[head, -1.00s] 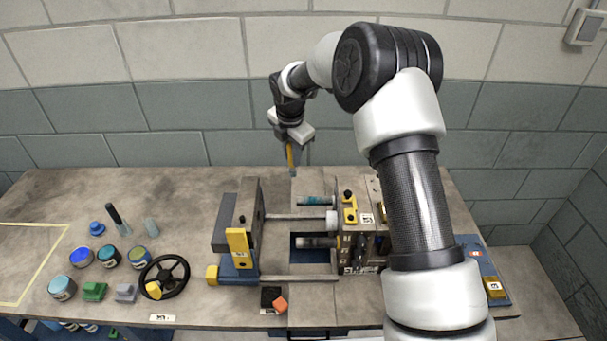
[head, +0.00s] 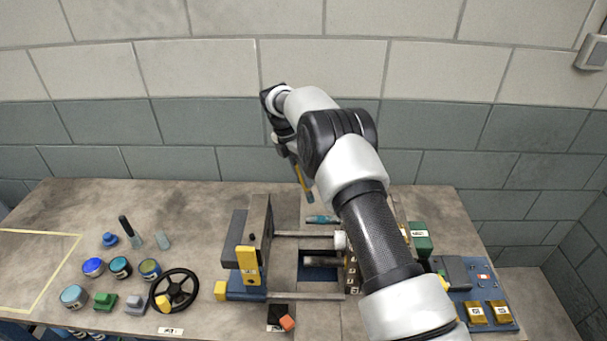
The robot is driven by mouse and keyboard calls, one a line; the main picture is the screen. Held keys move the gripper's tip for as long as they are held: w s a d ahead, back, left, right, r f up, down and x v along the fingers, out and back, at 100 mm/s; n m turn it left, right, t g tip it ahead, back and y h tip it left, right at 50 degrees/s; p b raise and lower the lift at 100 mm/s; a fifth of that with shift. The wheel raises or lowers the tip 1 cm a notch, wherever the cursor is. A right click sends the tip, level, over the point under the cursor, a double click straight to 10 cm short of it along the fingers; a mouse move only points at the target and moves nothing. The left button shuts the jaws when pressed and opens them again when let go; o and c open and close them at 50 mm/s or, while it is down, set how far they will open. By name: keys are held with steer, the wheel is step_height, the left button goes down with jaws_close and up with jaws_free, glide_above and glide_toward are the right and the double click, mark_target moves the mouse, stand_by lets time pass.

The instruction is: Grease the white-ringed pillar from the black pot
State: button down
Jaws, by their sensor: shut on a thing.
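My gripper (head: 291,156) is above the back of the bench, shut on a slim tool with a yellow handle (head: 302,177). The tool points down and slightly right, and its bluish lower end (head: 310,197) looks clear of the mould. The open mould has horizontal pillars between its two halves. The upper pillar (head: 300,234) runs to a white round piece (head: 340,239); I cannot tell if this is the white ring. A teal-banded cylinder (head: 322,219) lies behind it. Several pots stand at left, including a dark one with a teal top (head: 120,267); which is the black pot is unclear.
My arm covers much of the right mould half. The far left bench is clear.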

steer(key=d+f+b, duration=0.5)
steer(key=d, duration=0.4)
steer(key=a+r+p, duration=0.1)
steer(key=a, duration=0.1)
steer(key=a+r+p, duration=0.1)
steer(key=a, duration=0.2)
steer(key=a+p, duration=0.1)
steer(key=a, duration=0.2)
steer(key=shift+r+p, duration=0.4)
steer(key=shift+a+r, duration=0.15)
steer(key=shift+a, duration=0.45)
